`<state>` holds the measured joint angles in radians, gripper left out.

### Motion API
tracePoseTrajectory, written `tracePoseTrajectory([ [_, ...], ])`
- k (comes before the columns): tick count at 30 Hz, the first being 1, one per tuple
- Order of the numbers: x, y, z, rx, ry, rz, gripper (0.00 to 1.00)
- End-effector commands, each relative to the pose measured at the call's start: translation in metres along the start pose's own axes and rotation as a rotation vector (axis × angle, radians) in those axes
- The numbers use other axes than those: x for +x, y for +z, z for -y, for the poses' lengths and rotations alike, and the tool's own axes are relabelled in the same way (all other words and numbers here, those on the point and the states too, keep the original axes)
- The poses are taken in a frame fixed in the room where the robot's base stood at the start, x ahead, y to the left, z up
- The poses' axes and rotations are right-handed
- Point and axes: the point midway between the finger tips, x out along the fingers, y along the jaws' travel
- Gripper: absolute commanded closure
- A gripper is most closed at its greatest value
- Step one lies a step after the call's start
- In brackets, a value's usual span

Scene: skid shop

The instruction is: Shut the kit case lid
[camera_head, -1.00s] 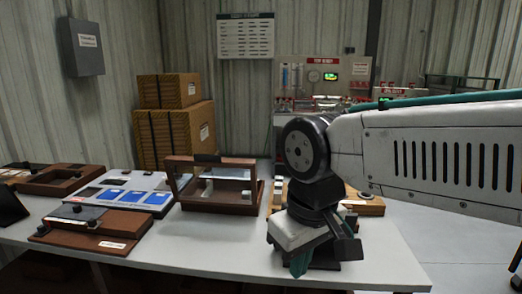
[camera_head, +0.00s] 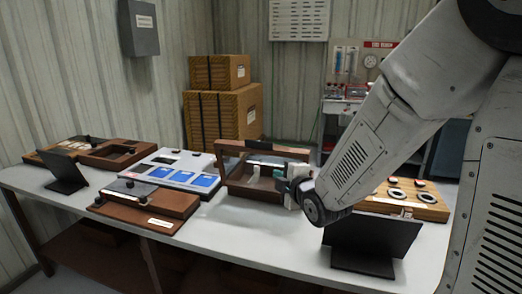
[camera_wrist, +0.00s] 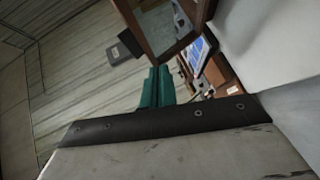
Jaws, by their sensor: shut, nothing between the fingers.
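The kit case (camera_head: 236,189) is a brown wooden box on the table. Its lid (camera_head: 233,148), a brown frame with a clear pane, stands raised. My gripper (camera_head: 281,178) has teal fingers that are shut and empty. In the head view it overlaps the right end of the case; whether it touches cannot be told. In the wrist view my shut fingers (camera_wrist: 157,88) are beside a brown frame with a pane, probably the lid (camera_wrist: 137,28). My wrist hides the right end of the case.
A white board with blue cards (camera_head: 180,172) and a brown case (camera_head: 143,205) lie to the left. A wooden board with round pieces (camera_head: 424,200) and a dark stand (camera_head: 370,245) are to the right. Stacked cartons (camera_head: 225,118) stand behind. Bare tabletop lies in front of the kit case.

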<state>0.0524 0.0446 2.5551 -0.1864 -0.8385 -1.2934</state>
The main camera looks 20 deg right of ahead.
Motion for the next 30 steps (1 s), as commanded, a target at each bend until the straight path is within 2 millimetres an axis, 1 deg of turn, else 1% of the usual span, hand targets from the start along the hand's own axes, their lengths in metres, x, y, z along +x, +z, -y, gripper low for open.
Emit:
tracePoseTrajectory([
  [1,0.007,-0.002,0.004,-0.067,0.056,-0.025,1.0],
  [2,0.009,-0.003,0.004,-0.107,0.096,-0.038,1.0],
  [6,0.013,-0.009,0.002,-0.251,0.249,-0.074,1.0],
  [12,0.012,-0.013,-0.001,-0.335,0.35,-0.085,1.0],
  [16,0.022,-0.015,-0.005,-0.342,0.36,-0.087,1.0],
  [20,0.044,-0.019,-0.013,-0.341,0.36,-0.087,1.0],
  [27,0.093,-0.026,-0.03,-0.341,0.359,-0.087,1.0],
  [29,0.104,-0.028,-0.034,-0.34,0.36,-0.087,1.0],
  [30,0.109,-0.025,-0.038,-0.34,0.36,-0.084,1.0],
])
